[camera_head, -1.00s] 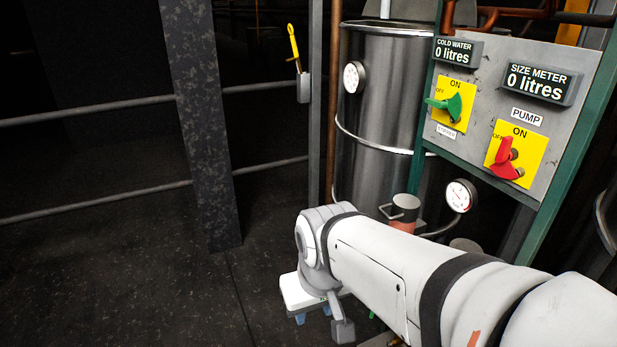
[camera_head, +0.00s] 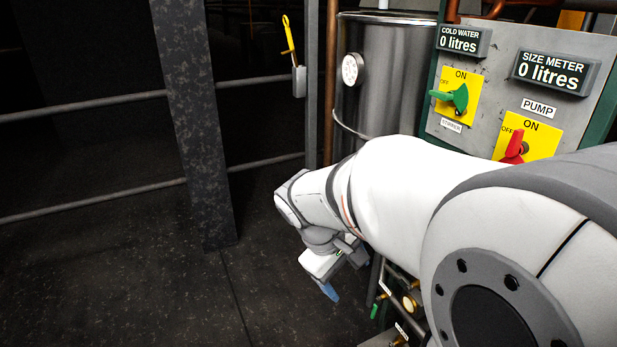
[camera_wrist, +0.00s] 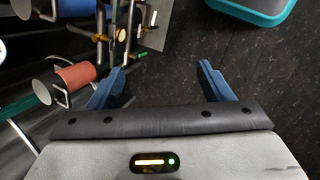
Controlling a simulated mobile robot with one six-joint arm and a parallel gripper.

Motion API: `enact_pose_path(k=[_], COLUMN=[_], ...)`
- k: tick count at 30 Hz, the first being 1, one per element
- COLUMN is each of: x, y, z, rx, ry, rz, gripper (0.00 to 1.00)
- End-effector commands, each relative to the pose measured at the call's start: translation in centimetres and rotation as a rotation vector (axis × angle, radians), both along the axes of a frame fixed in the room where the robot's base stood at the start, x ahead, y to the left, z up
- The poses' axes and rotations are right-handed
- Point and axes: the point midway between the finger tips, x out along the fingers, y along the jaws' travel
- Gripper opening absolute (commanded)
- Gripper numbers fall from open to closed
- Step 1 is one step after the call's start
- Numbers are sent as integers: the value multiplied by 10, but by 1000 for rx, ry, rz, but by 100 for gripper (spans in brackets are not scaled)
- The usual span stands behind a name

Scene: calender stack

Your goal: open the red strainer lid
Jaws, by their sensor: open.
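A salmon-red cylinder with a wire handle, which looks like the red strainer lid (camera_wrist: 76,75), is at the left of the wrist view, just outside my left finger. A gap to the finger cannot be judged. My gripper (camera_wrist: 162,70) is open, its blue fingers apart with only dark floor between them. In the head view my gripper (camera_head: 328,290) hangs low, left of the pipework, with one blue fingertip showing. My arm hides the lid in the head view.
Pipes and brass valves (camera_wrist: 125,35) crowd the upper left of the wrist view. A teal-rimmed object (camera_wrist: 250,14) is at its top right. The control panel (camera_head: 490,85) and steel tank (camera_head: 385,75) stand behind my arm. Open floor (camera_head: 130,280) lies left.

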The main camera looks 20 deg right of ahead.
Motion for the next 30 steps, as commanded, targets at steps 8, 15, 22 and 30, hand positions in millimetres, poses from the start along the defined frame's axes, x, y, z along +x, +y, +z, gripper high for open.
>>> enact_pose_path(k=[8, 15, 22, 30], x=[77, 160, 214, 229], y=[-106, -172, -197, -216], z=[-33, -64, -90, -95], rx=[-435, -773, -980, -1034], ry=[430, 777, 970, 1015], rz=[330, 595, 751, 786], gripper=[73, 73, 73, 73])
